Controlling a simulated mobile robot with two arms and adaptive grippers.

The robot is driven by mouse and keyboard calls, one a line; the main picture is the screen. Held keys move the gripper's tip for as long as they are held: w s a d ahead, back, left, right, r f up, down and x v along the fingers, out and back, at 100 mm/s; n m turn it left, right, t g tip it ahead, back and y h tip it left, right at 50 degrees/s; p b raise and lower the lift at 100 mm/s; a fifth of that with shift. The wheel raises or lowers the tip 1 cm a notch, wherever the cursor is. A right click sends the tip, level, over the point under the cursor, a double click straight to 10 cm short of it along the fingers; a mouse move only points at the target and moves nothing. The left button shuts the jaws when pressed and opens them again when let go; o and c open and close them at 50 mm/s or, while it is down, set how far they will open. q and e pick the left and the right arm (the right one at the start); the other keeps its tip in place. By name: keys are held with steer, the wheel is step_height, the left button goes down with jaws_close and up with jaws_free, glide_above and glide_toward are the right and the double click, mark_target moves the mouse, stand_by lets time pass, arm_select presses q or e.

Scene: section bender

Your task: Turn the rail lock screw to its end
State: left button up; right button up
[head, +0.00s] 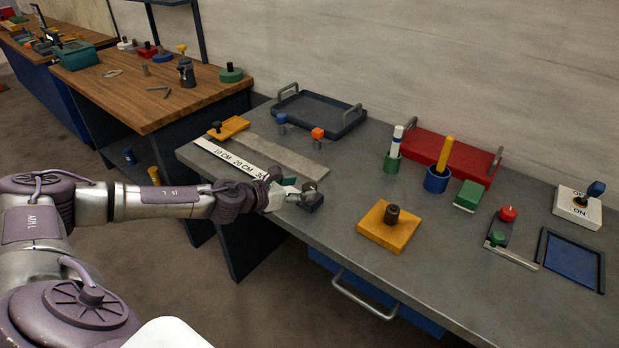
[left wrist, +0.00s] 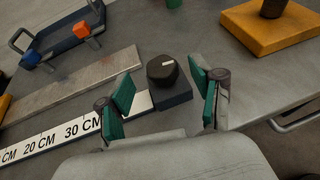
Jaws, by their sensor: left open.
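The rail lock screw (left wrist: 162,71) is a dark knob with a white mark on top. It sits on a dark block (left wrist: 174,96) at the end of the white rail (left wrist: 50,137), which is printed with centimetre marks. My left gripper (left wrist: 164,92) is open, its green-padded fingers on either side of the knob in the picture. I see no finger clearly touching it. In the head view my left gripper (head: 292,192) is at the dark block (head: 312,205) and partly hides the knob. My right gripper is not in view.
A flat grey bar (head: 285,158) lies behind the rail. A dark tray (head: 320,108) stands at the back. A yellow block with a dark knob (head: 388,226) is to the right. Green and blue holders, a red tray (head: 450,157) and a switch box (head: 577,207) stand farther right.

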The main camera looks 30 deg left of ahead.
mark_target(310, 186)
arm_select(q)
steer(key=shift+x, duration=2.15)
steer(key=shift+p, duration=0.35)
steer(key=c, duration=1.2)
